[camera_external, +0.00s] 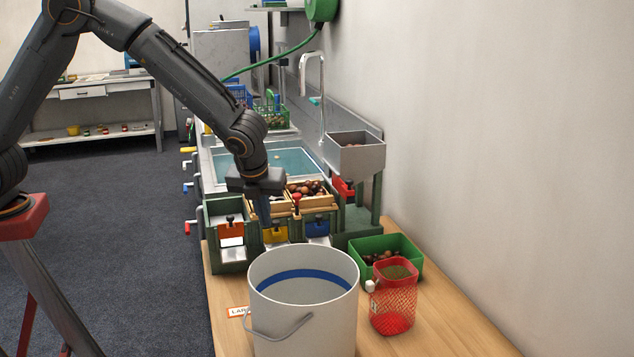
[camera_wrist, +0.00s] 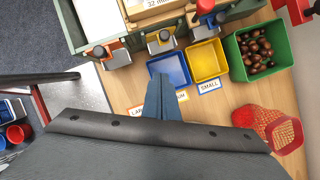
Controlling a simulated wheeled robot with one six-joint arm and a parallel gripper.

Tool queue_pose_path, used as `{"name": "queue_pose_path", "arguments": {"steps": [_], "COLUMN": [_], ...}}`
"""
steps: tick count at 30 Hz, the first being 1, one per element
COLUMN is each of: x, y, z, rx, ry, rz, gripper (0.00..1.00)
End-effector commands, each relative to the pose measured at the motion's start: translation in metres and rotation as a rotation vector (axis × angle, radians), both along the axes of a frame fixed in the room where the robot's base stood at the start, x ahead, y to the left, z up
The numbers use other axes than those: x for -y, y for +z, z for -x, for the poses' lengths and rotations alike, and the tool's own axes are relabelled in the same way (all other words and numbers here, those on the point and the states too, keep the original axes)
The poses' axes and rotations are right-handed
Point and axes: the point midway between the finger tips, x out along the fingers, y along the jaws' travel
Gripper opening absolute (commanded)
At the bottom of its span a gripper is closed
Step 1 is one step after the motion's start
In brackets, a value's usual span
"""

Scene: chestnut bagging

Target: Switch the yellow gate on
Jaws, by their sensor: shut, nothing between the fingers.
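The yellow gate (camera_external: 276,235) is the middle one in the row of gates on the green sorting frame. My gripper (camera_external: 265,222) is shut and empty, pointing down in front of the yellow gate. In the wrist view my gripper (camera_wrist: 163,82) is over the blue tray, apart from the knob in the picture. The gap in height is hard to judge. The gate's on or off state cannot be told.
The orange gate (camera_external: 230,234) is left and the blue gate (camera_external: 318,228) is right. A white bucket (camera_external: 300,320) stands in front. A blue tray (camera_wrist: 172,68), a yellow tray (camera_wrist: 207,62), a green bin (camera_wrist: 284,60) of chestnuts and a red net bag (camera_external: 392,305) stand nearby.

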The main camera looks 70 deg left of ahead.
Motion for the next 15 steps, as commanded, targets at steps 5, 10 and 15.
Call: {"name": "queue_pose_path", "arguments": {"steps": [5,10,15], "x": [-0.009,-0.020,-0.031], "y": [-0.022,-0.052,-0.082], "z": [-0.002,-0.009,-0.014], "rx": [-0.005,-0.005,-0.004], "ry": [0.003,0.002,0.002], "rz": [0.000,0.000,0.000], "gripper": [0.00,0.00,0.00]}}
